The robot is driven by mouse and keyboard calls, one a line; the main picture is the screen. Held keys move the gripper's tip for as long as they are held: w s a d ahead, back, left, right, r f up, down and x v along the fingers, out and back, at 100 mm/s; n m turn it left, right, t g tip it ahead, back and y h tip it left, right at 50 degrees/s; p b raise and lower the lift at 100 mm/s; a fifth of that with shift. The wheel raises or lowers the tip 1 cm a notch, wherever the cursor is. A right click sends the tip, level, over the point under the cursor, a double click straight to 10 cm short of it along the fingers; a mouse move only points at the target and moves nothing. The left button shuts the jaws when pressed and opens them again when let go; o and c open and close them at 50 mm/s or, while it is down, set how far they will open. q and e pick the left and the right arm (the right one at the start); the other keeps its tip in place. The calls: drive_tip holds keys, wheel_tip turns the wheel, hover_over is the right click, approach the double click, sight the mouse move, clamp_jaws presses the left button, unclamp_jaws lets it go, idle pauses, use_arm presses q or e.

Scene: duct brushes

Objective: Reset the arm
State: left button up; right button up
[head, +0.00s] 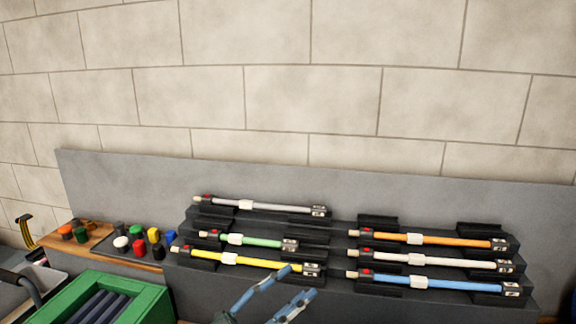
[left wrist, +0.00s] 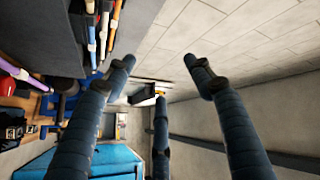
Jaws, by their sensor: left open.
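My left gripper (head: 298,283) shows at the bottom centre of the head view, in front of the lower rack. Its blue-grey fingers are spread with nothing between them. In the left wrist view the gripper (left wrist: 158,72) is open and empty, and its fingers point toward the wall and the room beyond. My right gripper is in neither view. Duct brushes lie in tiered black holders: grey (head: 262,206), green (head: 256,240) and yellow (head: 250,261) at the left, orange (head: 430,239), white (head: 435,261) and blue (head: 440,283) at the right.
A grey back panel (head: 120,180) stands behind the rack, against a block wall (head: 290,95). Several coloured caps (head: 138,247) sit on a bench at the left. A green crate (head: 62,304) with dark rods is at the lower left. The space above the rack looks clear.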

use_arm(q)
drive_tip(key=w+a+f+n+t+y, duration=0.1)
drive_tip(key=a+f+n+t+y, duration=0.2)
drive_tip(key=a+n+y, duration=0.45)
drive_tip(key=w+a+f+n+t+y, duration=0.1)
drive_tip(key=a+f+n+t+y, duration=0.15)
drive_tip(key=a+n+y, duration=0.45)
drive_tip(key=s+a+f+n+g+y, duration=0.25)
drive_tip(key=s+a+f+y, duration=0.2)
drive_tip(key=a+f, duration=0.35)
drive_tip(key=s+d+f+g+h, duration=0.1)
drive_tip(key=s+f+g, duration=0.6)
drive_tip(key=s, duration=0.6)
drive_tip(key=s+f+g+h, duration=0.1)
drive_tip(key=s+f+g, duration=0.55)
drive_tip(key=s, duration=0.75)
wheel_tip(320, 180, down, 32)
drive_tip(key=s+b, duration=0.1)
drive_tip(key=b, duration=0.5)
drive_tip(key=s+a+f+g+b, duration=0.1)
drive_tip(key=s+a+f+b, duration=0.2)
drive_tip(key=s+f, duration=1.4)
wheel_tip(320, 180, down, 4)
drive_tip(key=shift+s+f+m+b, duration=0.25)
drive_tip(key=shift+s+m+b, duration=0.05)
drive_tip(key=shift+b, duration=0.2)
